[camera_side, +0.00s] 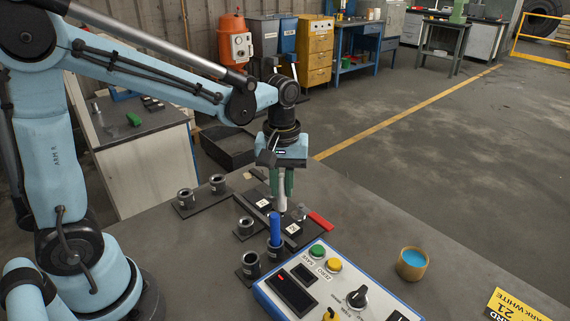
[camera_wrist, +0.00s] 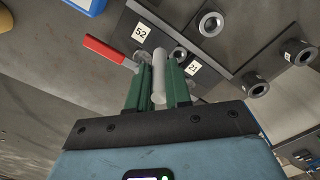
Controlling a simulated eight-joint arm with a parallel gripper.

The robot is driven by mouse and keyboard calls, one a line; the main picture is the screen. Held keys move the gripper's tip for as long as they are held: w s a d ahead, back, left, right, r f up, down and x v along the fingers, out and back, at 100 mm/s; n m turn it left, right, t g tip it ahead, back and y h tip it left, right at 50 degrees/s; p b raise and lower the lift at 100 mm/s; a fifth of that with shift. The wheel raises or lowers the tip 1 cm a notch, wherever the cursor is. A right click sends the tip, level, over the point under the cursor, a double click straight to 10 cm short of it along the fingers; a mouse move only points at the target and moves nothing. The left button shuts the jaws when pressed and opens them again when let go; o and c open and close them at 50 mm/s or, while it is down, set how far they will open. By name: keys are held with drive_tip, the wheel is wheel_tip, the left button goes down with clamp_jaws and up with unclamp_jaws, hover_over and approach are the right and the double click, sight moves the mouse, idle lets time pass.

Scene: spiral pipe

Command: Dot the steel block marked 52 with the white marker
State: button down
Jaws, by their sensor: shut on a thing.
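My gripper (camera_wrist: 152,82) points down with its green fingers shut on the white marker (camera_wrist: 159,78). In the side view the marker (camera_side: 282,197) hangs upright between the fingers, with its lower end over the gap between two dark steel blocks. The block marked 52 (camera_wrist: 141,32) lies just beyond the marker's end in the wrist view; it appears to be the nearer block (camera_side: 292,229) in the side view. The block marked 21 (camera_wrist: 193,68) lies to the marker's right in the wrist view. I cannot tell whether the marker touches anything.
A red-handled tool (camera_side: 320,221) lies close beside the blocks. A blue marker (camera_side: 275,230) stands in a dark holder nearby. Several dark cups (camera_side: 250,263) stand left of the blocks. A control box (camera_side: 330,285) fills the front; a blue-topped pot (camera_side: 411,263) stands right.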

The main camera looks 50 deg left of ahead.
drive_tip(key=shift+f, duration=0.5)
idle(1.1)
drive_tip(key=shift+r, duration=3.5)
